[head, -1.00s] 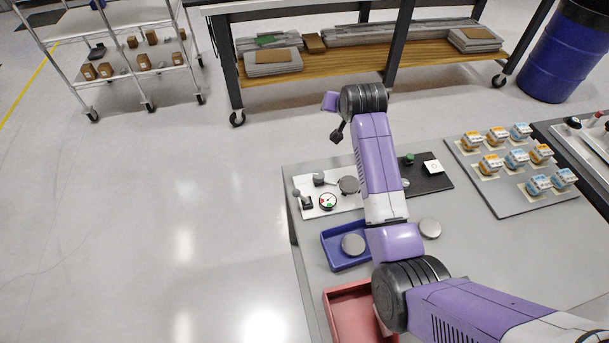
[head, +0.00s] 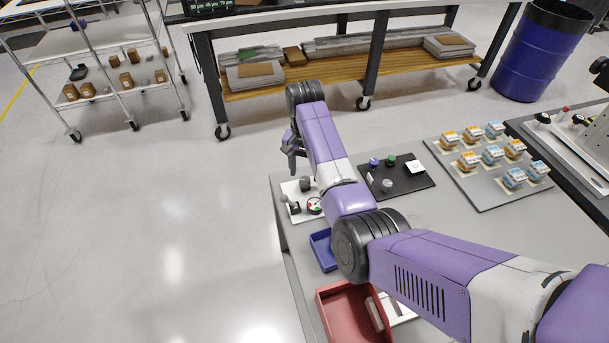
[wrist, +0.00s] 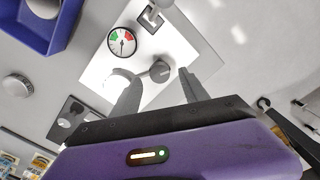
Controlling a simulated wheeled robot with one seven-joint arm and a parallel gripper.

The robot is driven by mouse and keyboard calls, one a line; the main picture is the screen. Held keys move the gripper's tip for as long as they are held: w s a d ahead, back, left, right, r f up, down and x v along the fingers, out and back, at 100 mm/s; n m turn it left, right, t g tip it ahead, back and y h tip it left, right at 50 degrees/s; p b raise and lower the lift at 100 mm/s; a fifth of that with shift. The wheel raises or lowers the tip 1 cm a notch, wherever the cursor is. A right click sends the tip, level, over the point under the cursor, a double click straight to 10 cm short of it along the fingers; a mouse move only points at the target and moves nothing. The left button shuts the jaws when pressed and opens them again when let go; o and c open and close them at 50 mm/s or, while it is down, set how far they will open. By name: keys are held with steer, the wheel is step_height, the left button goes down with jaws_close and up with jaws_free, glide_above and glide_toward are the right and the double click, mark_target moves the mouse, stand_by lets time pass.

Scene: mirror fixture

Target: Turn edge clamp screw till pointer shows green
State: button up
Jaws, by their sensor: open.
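The white fixture plate (head: 289,187) lies at the table's far left corner. It carries a round dial gauge (head: 314,205), also in the wrist view (wrist: 122,42), with green and red zones; the pointer is too small to read surely. A dark round knob with a silver bar (wrist: 160,72), seemingly the clamp screw, shows between and beyond my fingertips in the wrist view. A square dark block with a silver lever (wrist: 152,20) stands farther along the plate. My gripper (wrist: 160,92) is open and empty, above the plate; the head view shows it (head: 290,152) partly from behind.
A blue bin (head: 322,250) and a red bin (head: 347,314) stand nearer on the table. A black plate with small knobs (head: 405,182) and a grey tray of several boxes (head: 490,195) lie right. Past the left edge is open floor.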

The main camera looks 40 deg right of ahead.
mark_target(305, 182)
steer(key=shift+f, duration=1.35)
jaws_close()
steer(key=m+p, duration=0.1)
steer(key=m, duration=0.2)
steer(key=shift+r+m, duration=0.1)
steer(key=shift+m, duration=0.3)
steer(key=m+p, duration=0.1)
steer(key=m, duration=0.3)
steer(key=shift+d+m, duration=0.1)
steer(key=shift+m, duration=0.2)
